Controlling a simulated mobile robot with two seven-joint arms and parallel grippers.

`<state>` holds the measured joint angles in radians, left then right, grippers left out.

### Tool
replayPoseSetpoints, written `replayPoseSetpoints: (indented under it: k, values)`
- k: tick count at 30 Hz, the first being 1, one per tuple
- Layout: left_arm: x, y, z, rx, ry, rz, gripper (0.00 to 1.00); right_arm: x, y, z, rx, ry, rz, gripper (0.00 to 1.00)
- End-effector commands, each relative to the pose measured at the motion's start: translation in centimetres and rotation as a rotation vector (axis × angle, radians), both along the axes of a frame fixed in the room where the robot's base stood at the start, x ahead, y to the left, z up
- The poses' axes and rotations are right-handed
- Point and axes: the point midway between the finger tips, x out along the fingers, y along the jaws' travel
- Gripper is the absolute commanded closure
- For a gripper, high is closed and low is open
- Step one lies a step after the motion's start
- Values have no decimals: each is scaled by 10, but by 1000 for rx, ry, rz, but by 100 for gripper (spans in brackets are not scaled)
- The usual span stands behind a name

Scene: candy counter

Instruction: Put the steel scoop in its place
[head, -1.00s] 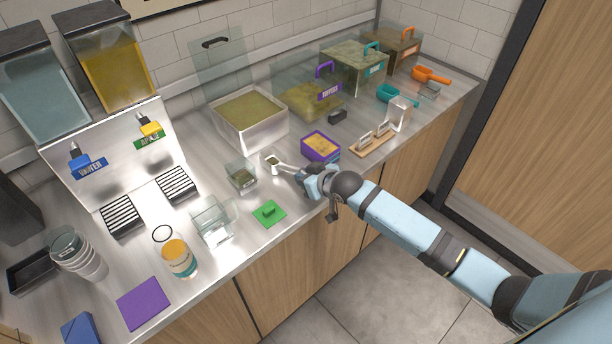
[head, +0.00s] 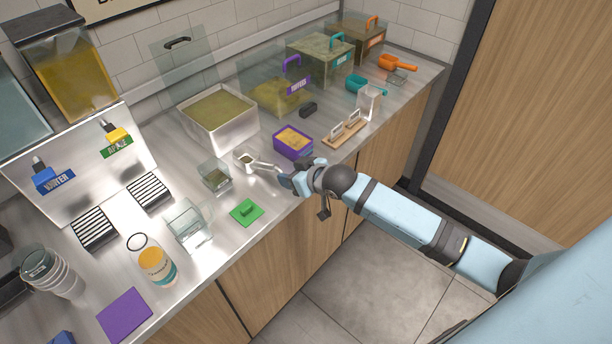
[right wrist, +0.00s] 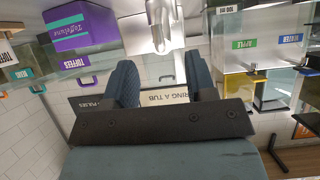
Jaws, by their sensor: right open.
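The steel scoop (head: 246,160) lies on the steel counter, its small bowl to the left and its handle pointing right toward my right gripper (head: 283,177). In the right wrist view the scoop's shiny handle (right wrist: 165,28) shows beyond the two dark fingers of the right gripper (right wrist: 162,80), apart from them. The right gripper is open, with nothing between its fingers. The scoop stands between a small clear tub (head: 215,176) and a purple tub (head: 293,143), in front of a large steel bin (head: 225,145). My left gripper is not in view.
A green lid (head: 246,212) and a clear container (head: 188,225) lie nearer the front edge. A wooden stand (head: 344,134), a teal scoop (head: 358,84) and an orange scoop (head: 395,63) are farther right. A wide-mouthed jar (head: 155,262) and a purple mat (head: 124,314) are front left.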

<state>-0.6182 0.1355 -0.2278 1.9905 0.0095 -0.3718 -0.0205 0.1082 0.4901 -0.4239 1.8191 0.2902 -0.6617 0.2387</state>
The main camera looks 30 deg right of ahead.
Motion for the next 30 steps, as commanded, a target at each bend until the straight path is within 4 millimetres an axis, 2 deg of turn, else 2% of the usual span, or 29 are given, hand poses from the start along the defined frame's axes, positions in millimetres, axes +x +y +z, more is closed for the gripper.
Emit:
replayPoseSetpoints:
  k: [3, 10, 14, 17, 21, 24, 27, 30]
  values:
    - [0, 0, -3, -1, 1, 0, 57, -22, -8, 12, 0, 0, 1, 49]
    - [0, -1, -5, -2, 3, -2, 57, -48, -17, 29, 0, 1, 0, 49]
    - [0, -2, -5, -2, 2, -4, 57, -60, -15, 23, 6, 5, 0, 49]
    - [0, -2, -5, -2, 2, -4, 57, -84, -2, -3, 22, 15, 3, 49]
    - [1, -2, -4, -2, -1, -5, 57, -141, 22, -56, 39, 30, -9, 49]
    - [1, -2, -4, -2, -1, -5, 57, -187, 35, -87, 36, 39, -27, 49]
    - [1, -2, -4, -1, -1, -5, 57, -226, 45, -109, 23, 51, -47, 49]
    - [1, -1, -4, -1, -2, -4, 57, -254, 50, -122, 8, 58, -61, 49]
